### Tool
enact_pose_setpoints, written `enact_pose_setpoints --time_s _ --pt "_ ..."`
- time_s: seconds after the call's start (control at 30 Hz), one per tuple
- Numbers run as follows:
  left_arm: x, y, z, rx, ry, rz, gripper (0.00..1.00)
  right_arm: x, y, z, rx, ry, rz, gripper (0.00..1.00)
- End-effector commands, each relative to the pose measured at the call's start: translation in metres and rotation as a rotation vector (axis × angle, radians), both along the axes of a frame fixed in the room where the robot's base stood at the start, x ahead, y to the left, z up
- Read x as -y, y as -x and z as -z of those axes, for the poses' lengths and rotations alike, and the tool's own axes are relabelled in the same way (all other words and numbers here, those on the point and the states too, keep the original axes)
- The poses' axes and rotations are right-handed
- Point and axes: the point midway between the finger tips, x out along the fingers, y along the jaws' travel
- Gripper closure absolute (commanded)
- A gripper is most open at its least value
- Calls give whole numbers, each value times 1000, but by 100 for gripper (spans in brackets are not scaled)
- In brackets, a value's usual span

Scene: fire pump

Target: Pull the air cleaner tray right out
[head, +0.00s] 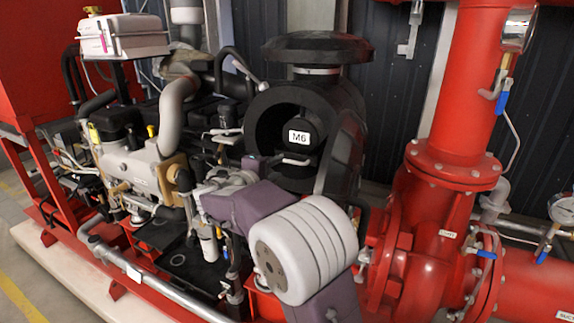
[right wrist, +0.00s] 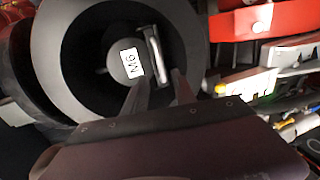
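The air cleaner is a large black drum (head: 345,125) right of the engine in the head view. In its round open face sits a dark tray with a white M6 label (head: 299,137) and a pale bar handle (head: 291,161) below the label. In the right wrist view the label (right wrist: 129,64) and the handle (right wrist: 152,52) show close ahead. My right gripper (right wrist: 158,77) is open, its two dark fingers apart, with the handle's near end appearing between the tips. Contact cannot be told. In the head view my right arm partly hides the gripper. My left gripper is not in view.
The engine (head: 140,165) with hoses and pipes stands left of the drum. A red pump casing and pipe (head: 455,165) with gauges and small valves stand at the right. Yellow-marked floor (head: 25,300) is free at the lower left.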

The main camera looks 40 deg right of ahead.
Motion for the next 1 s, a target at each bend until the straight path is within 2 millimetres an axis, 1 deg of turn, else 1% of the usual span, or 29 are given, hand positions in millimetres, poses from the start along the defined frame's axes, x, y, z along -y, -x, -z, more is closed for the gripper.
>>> enact_pose_setpoints --time_s 0.03,0.1,0.2,0.3,0.43,0.67,0.7,0.77,0.8,0.83,1.0 --pt "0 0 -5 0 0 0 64 11 -3 0 -2 0 6 68" --pt "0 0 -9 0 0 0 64 24 -10 3 -4 0 5 68" --pt "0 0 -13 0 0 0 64 42 -20 8 -4 -1 4 68" --pt "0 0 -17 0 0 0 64 55 -27 11 -3 -1 3 68" --pt "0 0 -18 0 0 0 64 64 -32 15 -1 -2 1 68" --pt "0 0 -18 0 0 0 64 65 -33 16 -1 -2 0 68" --pt "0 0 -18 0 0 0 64 65 -33 16 -1 -2 0 70" --pt "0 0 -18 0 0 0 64 65 -33 16 -1 -2 0 87" --pt "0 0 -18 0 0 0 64 65 -33 16 -1 -2 0 98" --pt "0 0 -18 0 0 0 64 65 -33 16 -1 -2 0 100" --pt "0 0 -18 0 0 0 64 65 -33 16 -1 -2 0 100"
